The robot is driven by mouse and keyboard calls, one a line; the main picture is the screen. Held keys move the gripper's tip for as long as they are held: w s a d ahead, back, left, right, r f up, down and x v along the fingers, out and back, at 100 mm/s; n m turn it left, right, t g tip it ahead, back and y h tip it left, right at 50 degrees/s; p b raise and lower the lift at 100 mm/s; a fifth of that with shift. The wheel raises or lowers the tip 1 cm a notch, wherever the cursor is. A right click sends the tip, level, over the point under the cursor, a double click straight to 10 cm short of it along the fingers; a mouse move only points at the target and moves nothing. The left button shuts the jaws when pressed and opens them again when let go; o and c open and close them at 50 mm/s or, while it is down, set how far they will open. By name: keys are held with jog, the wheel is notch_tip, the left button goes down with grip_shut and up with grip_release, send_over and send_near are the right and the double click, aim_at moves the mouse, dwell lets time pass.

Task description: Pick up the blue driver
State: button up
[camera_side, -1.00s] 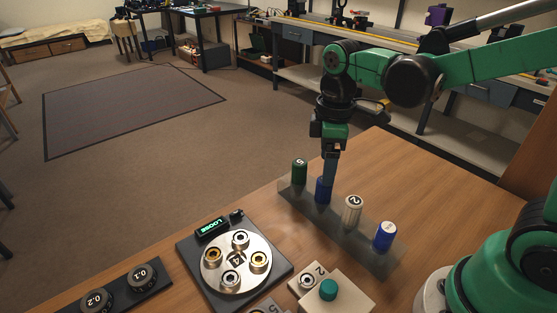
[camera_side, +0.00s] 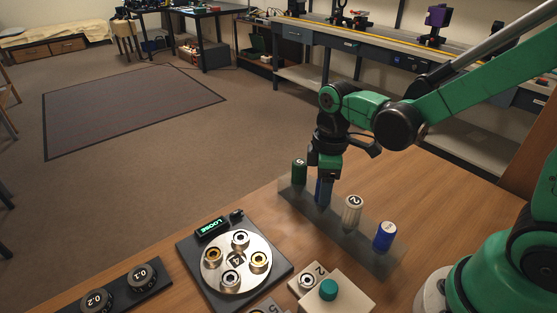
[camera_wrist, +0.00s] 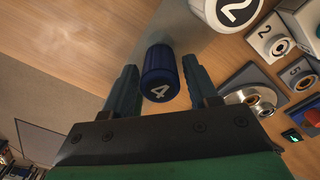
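A dark blue driver marked 4 (camera_wrist: 160,75) stands in the rack between my gripper's two fingers in the wrist view. In the side view only a strip of this driver (camera_side: 318,190) shows behind my gripper (camera_side: 325,200). My gripper (camera_wrist: 161,82) is open, pointing down, with one finger on each side of the handle; narrow gaps seem to show. A brighter blue driver (camera_side: 385,236) stands at the right end of the same rack, away from my gripper.
The rack (camera_side: 345,238) also holds a green driver marked 5 (camera_side: 299,171) and a cream driver marked 2 (camera_side: 352,210), close on either side.

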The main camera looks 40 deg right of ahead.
grip_shut()
jog(key=shift+r, duration=0.1)
